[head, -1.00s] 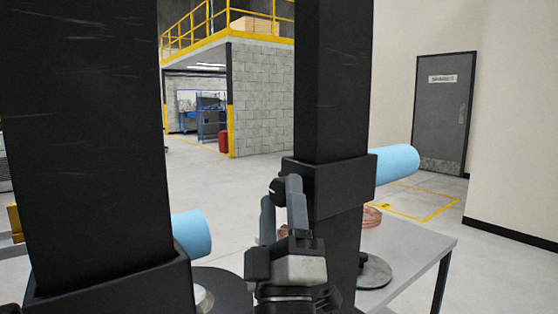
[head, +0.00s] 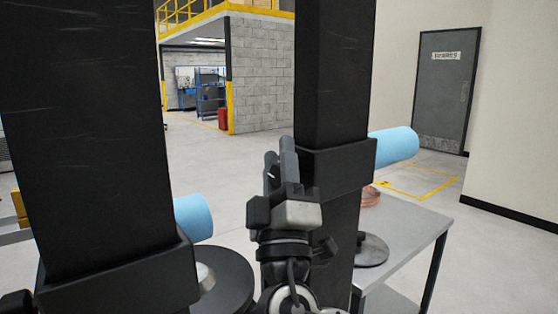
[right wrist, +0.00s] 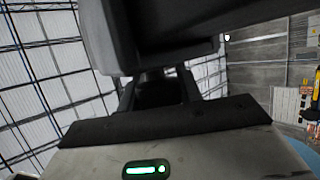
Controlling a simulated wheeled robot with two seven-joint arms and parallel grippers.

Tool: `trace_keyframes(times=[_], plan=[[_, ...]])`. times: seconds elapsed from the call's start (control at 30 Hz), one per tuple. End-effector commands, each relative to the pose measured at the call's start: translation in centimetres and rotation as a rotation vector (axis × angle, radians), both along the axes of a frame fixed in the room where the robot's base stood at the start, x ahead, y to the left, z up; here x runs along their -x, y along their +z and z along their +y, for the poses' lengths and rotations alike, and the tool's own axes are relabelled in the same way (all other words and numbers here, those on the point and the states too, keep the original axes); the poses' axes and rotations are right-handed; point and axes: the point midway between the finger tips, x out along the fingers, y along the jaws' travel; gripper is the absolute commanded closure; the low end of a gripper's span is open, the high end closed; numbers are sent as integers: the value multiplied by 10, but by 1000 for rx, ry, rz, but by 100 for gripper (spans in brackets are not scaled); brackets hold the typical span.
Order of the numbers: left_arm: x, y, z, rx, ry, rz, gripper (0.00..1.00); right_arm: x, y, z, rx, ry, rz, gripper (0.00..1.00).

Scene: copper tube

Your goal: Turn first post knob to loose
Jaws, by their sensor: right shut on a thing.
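Two black square posts stand in the head view, a near left one (head: 90,130) and a right one (head: 338,70). Each has a black collar; the right collar (head: 345,170) has a light blue cylinder (head: 397,147) on its right, and another blue cylinder (head: 193,217) is at the left post. My right gripper (head: 280,160) is at the left side of the right collar, pointing up and away. It is shut on a dark knob (right wrist: 158,92), seen between the fingers in the right wrist view; in the head view the fingers hide it. My left gripper is not in view.
A grey table (head: 415,225) with a copper coil (head: 370,196) stands behind the right post. Round base plates (head: 222,285) sit low beside the posts. Open floor lies beyond, with a block wall and a grey door.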

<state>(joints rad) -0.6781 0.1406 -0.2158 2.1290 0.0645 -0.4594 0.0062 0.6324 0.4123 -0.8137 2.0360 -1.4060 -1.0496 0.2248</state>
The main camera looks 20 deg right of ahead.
Motion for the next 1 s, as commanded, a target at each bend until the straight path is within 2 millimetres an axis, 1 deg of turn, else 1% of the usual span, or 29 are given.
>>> trace_keyframes(times=[0.03,0.1,0.27,0.43,0.47,0.5,0.53,0.9,1.0], plan=[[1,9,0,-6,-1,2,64,-1,3,0,8,0,37,88],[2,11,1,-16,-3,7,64,-1,2,0,23,1,80,88],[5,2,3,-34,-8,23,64,-2,-2,1,40,2,112,88],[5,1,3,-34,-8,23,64,-2,-2,1,39,2,110,88],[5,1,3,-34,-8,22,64,-2,-2,1,40,3,110,62],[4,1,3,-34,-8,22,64,-2,-2,1,40,3,110,51],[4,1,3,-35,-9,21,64,-2,-2,1,40,3,110,43],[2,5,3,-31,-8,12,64,-2,-2,1,39,2,108,43],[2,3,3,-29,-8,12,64,1,-5,1,39,2,109,43]])
